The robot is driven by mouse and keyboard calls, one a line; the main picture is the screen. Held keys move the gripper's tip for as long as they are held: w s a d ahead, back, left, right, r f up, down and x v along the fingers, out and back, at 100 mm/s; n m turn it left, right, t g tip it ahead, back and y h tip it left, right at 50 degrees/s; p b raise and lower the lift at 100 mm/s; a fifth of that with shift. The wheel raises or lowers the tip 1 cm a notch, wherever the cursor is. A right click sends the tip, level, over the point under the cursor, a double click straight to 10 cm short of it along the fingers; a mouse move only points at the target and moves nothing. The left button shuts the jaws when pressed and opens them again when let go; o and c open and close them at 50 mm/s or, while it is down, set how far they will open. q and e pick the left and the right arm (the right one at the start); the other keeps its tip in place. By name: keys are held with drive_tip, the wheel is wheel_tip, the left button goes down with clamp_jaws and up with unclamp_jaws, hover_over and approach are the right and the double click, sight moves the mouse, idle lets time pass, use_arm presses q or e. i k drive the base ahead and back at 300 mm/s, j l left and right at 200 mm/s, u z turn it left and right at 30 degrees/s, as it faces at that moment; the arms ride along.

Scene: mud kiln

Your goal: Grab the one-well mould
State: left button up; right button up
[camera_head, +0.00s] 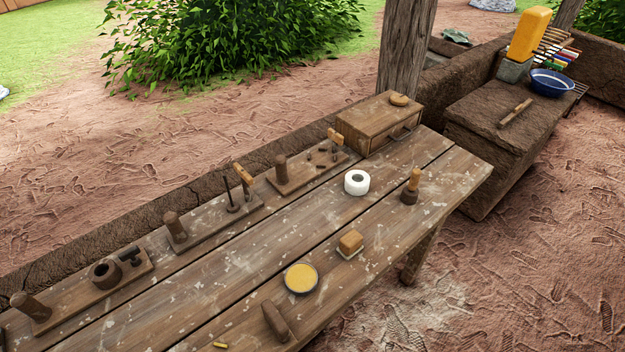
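No label marks the one-well mould, and I cannot tell for sure which piece it is. The nearest long wooden board (72,300) at the left of the bench bears one hollow round cup (106,275), an upright peg (32,306) and a small dark T-shaped piece (130,257). A middle board (208,229) bears a peg, thin dark rods and a light wooden piece. A far board (303,177) bears a peg, several small dark marks or pits and a light wooden piece. Neither of my grippers is in view.
The plank bench (215,275) also holds a wooden box (375,123), a white ring (356,183), a wooden-handled brush or tool (411,187), a tan block (350,242), a yellow-filled dish (301,279) and a brown bar (276,321). A post (405,45) rises behind.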

sight(357, 182)
drive_tip(key=i+l+u, duration=0.15)
drive_tip(key=l+u, duration=0.65)
drive_tip(key=u, duration=0.2)
drive_tip(key=l+u, duration=0.5)
drive_tip(key=i+j, duration=0.05)
